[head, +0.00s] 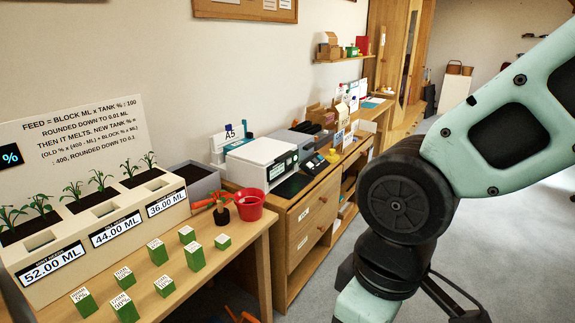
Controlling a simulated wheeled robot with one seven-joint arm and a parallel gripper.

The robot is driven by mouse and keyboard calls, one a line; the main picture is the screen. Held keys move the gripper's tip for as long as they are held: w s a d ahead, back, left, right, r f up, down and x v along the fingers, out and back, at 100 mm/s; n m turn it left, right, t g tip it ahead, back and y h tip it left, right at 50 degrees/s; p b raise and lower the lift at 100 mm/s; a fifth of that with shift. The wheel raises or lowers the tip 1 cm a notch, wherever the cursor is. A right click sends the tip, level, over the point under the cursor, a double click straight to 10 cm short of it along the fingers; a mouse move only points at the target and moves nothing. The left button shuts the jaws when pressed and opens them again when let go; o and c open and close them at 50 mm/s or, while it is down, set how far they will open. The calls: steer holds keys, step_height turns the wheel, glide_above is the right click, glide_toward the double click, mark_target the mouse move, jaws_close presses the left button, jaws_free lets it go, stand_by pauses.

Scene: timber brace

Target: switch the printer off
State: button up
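The printer (258,166) is a white box-shaped machine on the wooden cabinet in the middle of the view. Its front shows a small greenish panel (277,171), too small to read. I cannot make out a power switch or tell whether the printer is on. My arm fills the right side, well to the right of the printer. My gripper is out of view below the picture.
A wooden table (240,246) at left holds a planter (100,228), several green blocks and a red pot (250,205). A dark device with a yellow part (315,163) stands right of the printer. Grey floor (330,262) is open beside the cabinet (310,206).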

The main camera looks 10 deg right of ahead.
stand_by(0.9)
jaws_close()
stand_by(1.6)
